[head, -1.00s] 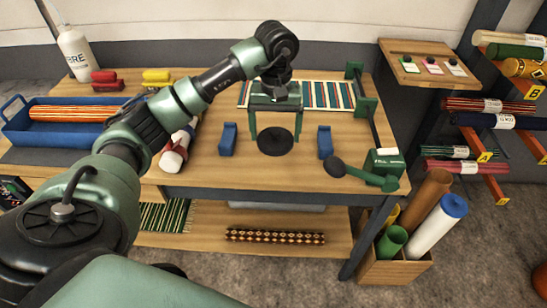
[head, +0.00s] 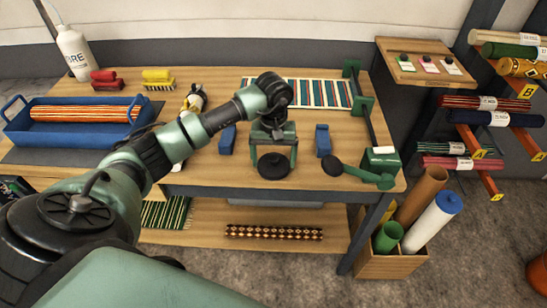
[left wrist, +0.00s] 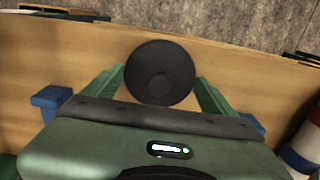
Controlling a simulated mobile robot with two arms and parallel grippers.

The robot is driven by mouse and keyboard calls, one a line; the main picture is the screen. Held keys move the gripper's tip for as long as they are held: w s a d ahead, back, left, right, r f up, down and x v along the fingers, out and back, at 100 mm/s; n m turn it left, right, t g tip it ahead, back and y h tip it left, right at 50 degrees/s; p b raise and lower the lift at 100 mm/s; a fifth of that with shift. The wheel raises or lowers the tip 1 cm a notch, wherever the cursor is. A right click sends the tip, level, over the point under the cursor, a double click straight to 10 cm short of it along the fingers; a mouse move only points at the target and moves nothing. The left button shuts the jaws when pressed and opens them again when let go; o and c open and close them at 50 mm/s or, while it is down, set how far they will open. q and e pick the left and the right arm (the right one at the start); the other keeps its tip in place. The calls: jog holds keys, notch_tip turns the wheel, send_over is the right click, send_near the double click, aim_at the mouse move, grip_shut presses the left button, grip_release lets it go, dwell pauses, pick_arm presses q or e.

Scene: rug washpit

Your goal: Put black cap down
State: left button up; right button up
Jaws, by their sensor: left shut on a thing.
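The black cap (head: 274,167) is a round dark disc, held flat between the two green fingers of my left gripper (head: 274,159). The gripper is shut on it over the front middle of the table (head: 210,176), between two small blue blocks. In the left wrist view the cap (left wrist: 160,72) shows round, with a finger on each side and wood behind it. I cannot tell whether its underside touches the tabletop. My right gripper is out of view.
The blue blocks (head: 227,139) (head: 323,140) stand left and right of the gripper. A green stand with a dark round end (head: 332,165) is at the right front. A striped rug (head: 315,93) lies behind. A blue tray (head: 75,138) is at the left.

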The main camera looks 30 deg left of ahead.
aim_at(274, 158)
pick_arm(q)
jog(key=shift+f, duration=0.15)
jog(key=o, duration=1.1)
jog(key=shift+o, duration=0.2)
jog(key=shift+r, duration=0.65)
notch_tip(274, 158, up, 11)
jog(key=b, duration=0.3)
jog(key=shift+s, duration=0.1)
